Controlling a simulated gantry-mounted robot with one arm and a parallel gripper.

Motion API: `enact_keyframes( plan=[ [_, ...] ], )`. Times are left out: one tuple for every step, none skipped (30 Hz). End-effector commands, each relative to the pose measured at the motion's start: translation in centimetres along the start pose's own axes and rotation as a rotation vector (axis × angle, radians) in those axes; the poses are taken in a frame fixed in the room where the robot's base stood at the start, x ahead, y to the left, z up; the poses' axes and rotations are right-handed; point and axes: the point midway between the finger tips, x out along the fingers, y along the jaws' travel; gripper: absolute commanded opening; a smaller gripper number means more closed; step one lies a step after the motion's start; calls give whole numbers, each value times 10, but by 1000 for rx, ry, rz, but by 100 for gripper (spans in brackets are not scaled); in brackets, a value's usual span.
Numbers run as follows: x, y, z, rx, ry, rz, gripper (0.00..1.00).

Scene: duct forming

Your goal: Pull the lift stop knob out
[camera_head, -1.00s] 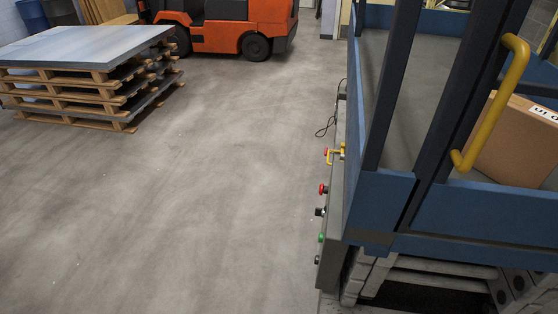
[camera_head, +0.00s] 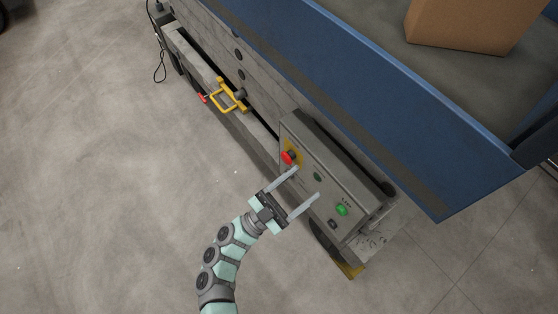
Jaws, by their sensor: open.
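The lift stop knob (camera_head: 289,157) is a red mushroom knob on a yellow backing, at the upper left of the grey control box (camera_head: 340,165) on the lift's side. My gripper (camera_head: 306,182) is in front of the box with its two long pale fingers spread apart and nothing between them. The upper finger's tip is close to the red knob; I cannot tell whether it touches. The other fingertip is near the middle of the panel.
A yellow bracket (camera_head: 228,96) with a red part projects from the lift to the left. The blue platform (camera_head: 380,110) overhangs above, carrying a cardboard box (camera_head: 455,25). The floor at left is clear.

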Motion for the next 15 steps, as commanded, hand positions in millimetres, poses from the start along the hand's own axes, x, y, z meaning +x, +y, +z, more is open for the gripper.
enact_keyframes(
  plan=[
    [-22, -20, 28, -53, -121, 31, 65],
    [-34, -30, 40, -90, -189, 43, 65],
    [-53, -45, 54, -139, -275, 43, 65],
    [-65, -55, 61, -170, -331, 39, 65],
    [-76, -65, 67, -195, -380, 33, 65],
    [-90, -77, 72, -227, -435, 20, 65],
    [-99, -84, 75, -246, -470, 8, 65],
    [-107, -90, 77, -263, -497, -2, 65],
    [-114, -96, 79, -280, -523, -12, 65],
    [-117, -98, 81, -289, -537, -17, 65],
    [-118, -100, 82, -295, -546, -20, 65],
    [-117, -101, 84, -299, -552, -22, 65],
    [-115, -101, 86, -302, -553, -23, 65],
    [-111, -100, 88, -303, -553, -23, 65],
    [-106, -100, 92, -302, -552, -23, 65]
  ],
)
